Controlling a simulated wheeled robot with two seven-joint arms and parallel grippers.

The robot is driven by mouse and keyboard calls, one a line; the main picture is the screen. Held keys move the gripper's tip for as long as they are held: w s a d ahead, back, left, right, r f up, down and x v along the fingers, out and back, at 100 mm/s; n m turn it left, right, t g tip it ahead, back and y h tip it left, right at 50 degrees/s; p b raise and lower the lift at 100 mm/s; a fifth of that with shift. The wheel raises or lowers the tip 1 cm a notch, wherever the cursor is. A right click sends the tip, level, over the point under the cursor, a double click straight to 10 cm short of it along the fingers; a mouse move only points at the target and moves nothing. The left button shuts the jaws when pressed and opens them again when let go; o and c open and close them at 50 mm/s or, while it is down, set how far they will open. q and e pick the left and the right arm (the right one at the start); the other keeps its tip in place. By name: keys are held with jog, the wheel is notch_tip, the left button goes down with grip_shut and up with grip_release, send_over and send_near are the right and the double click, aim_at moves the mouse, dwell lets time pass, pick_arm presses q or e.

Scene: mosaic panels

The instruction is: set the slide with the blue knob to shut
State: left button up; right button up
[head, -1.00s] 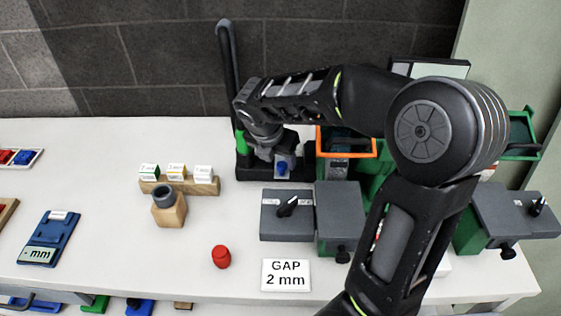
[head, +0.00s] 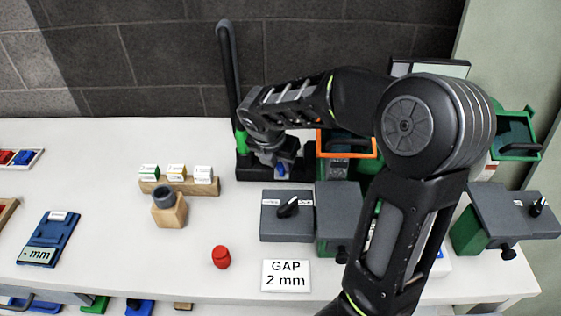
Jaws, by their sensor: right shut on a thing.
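The blue knob (head: 281,169) shows just below my right gripper (head: 278,160), at the front of a black stand (head: 244,171) at the back of the table. My right gripper is shut at the knob; its fingertips are small and partly hidden by the wrist. The slide that carries the knob is mostly hidden by the gripper, so its position cannot be told. A green part (head: 241,143) shows on the stand left of the gripper. My left gripper is not in view.
Grey boxes with black switches (head: 287,212) stand in front of the stand. An orange-rimmed bin (head: 347,155) is close on the right. A wooden block with small boxes (head: 180,187) is on the left.

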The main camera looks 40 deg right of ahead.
grip_shut()
dwell(0.8)
jog(key=shift+w+d+r+p, duration=0.15)
jog(key=shift+w+d+p, duration=0.15)
jog(key=shift+p, duration=0.1)
jog(key=shift+w+d+p, duration=0.3)
jog(key=shift+w+p, duration=0.05)
jog(key=shift+w+d, duration=0.15)
jog(key=shift+w, duration=0.05)
jog(key=o, duration=0.9)
grip_release()
